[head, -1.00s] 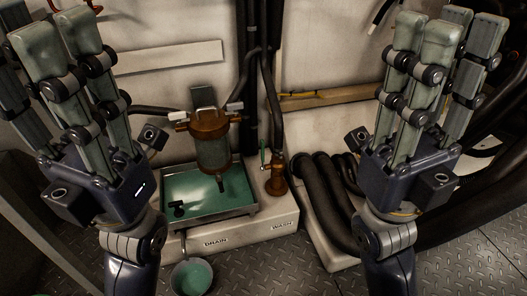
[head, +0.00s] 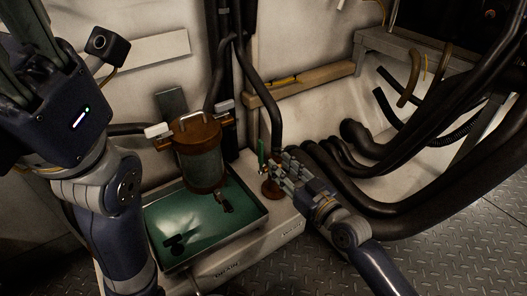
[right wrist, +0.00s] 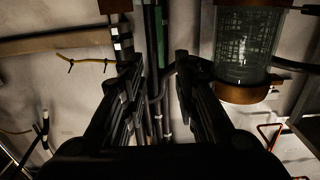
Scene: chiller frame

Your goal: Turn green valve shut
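The green valve handle (head: 261,152) stands upright on a brass valve body (head: 270,189), at the corner of the white base labelled WASH. My right gripper (head: 282,168) is low at the valve, just right of the green handle, and hides part of the valve body. In the right wrist view the two finger sets of my right gripper (right wrist: 158,75) are spread apart. The green handle (right wrist: 162,35) shows upright in the gap between them; I cannot tell whether they touch it. My left gripper (head: 30,45) is raised at the upper left, its fingertips cut off by the frame.
A brass-and-glass strainer (head: 202,158) stands left of the valve, over a tray of green liquid (head: 215,226). Thick black hoses (head: 385,190) run to the right of my right gripper. A wooden rail (head: 300,82) crosses the wall behind.

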